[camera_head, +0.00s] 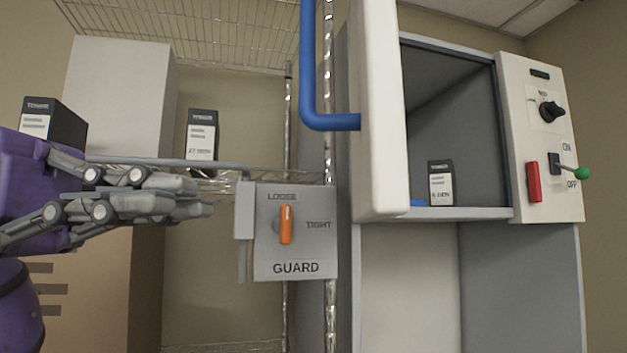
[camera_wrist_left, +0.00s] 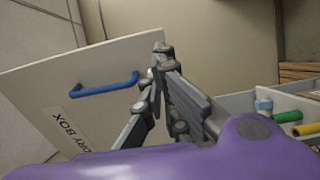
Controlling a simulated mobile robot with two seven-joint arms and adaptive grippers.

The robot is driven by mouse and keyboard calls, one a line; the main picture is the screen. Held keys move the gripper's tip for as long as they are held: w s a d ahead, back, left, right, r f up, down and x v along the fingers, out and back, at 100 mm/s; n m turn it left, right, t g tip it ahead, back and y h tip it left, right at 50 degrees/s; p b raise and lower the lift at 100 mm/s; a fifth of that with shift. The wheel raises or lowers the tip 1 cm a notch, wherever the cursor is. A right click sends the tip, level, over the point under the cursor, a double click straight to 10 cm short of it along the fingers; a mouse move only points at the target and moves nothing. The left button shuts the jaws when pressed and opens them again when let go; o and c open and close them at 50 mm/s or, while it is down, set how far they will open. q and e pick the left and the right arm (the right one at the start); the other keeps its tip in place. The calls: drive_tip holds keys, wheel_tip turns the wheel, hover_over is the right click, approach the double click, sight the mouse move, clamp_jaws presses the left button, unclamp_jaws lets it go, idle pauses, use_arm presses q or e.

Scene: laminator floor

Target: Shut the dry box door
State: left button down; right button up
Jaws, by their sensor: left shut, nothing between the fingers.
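The dry box door (camera_head: 380,120) stands open in the head view, swung out and seen nearly edge-on. Its blue handle (camera_head: 331,122) sticks out on the left. The dry box compartment (camera_head: 450,110) behind it is open, with a small dark box (camera_head: 440,183) inside. My left gripper (camera_head: 205,196) is shut and empty, left of the door and apart from it. In the left wrist view, the door (camera_wrist_left: 100,70) lettered DRY BOX shows its face and blue handle (camera_wrist_left: 103,84), left of the gripper fingers (camera_wrist_left: 163,55). My right gripper is not in view.
A grey GUARD plate (camera_head: 295,235) with an orange knob (camera_head: 286,225) stands between my left gripper and the door. Right of the compartment is a control panel (camera_head: 540,100) with a green-tipped lever (camera_head: 581,173) and a red switch (camera_head: 533,182). Wire shelving holds toner boxes (camera_head: 202,135).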

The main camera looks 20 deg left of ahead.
sight(367, 196)
use_arm(q)
drive_tip(key=p+x, duration=0.2)
drive_tip(key=x, duration=0.8)
drive_tip(key=shift+s+r, duration=0.1)
drive_tip(key=shift+s, duration=0.05)
drive_tip(key=shift+d, duration=0.45)
drive_tip(key=shift+w, duration=0.35)
